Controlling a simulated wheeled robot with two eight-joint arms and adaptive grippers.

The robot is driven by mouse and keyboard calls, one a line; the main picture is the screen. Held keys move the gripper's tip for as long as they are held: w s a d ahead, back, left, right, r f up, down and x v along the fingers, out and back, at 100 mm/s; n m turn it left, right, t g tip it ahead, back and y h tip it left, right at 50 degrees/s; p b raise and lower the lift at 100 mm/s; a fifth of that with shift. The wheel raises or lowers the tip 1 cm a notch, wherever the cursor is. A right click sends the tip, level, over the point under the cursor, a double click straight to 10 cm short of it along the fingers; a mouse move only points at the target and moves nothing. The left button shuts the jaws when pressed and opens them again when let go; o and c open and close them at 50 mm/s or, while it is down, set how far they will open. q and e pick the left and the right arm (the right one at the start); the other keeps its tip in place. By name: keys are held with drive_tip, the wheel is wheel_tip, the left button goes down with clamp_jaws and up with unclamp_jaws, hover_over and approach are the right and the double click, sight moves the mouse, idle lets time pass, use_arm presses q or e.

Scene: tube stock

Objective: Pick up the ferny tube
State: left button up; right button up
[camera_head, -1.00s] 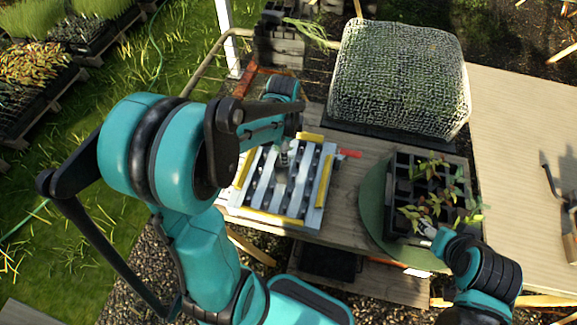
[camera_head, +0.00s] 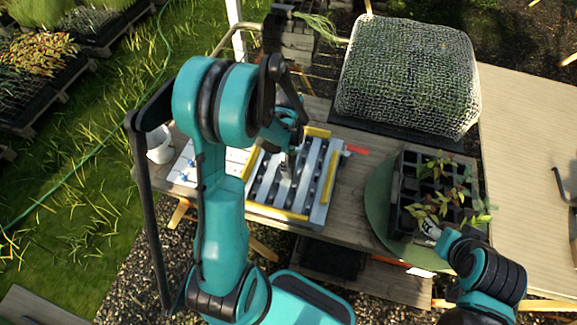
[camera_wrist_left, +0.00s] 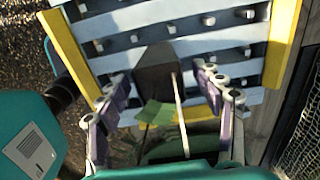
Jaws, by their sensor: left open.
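My left gripper (camera_wrist_left: 160,92) is open above the slatted metal rack (camera_wrist_left: 120,20), as the left wrist view shows. A dark, tapered tube (camera_wrist_left: 154,72) with flat green leaf shapes (camera_wrist_left: 157,113) and a thin pale stick is between its fingers, with gaps on both sides. I cannot tell whether its leaves are ferny. In the head view the left gripper (camera_head: 288,158) is over the rack (camera_head: 318,212), and the tube cannot be made out there. My right gripper (camera_head: 432,232) is at the front of the black cell tray (camera_head: 404,190); its jaws are unclear.
The tray holds leafy seedlings and rests on a round green mat (camera_head: 375,205). A netted block of greenery (camera_head: 410,75) stands behind. Dark pots with long leaves (camera_head: 318,25) are at the back. A white bucket (camera_head: 160,145) stands left. The tan tabletop (camera_head: 525,150) is mostly clear.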

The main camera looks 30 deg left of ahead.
use_arm(q)
drive_tip(key=shift+f, duration=0.15)
drive_tip(key=c, duration=1.4)
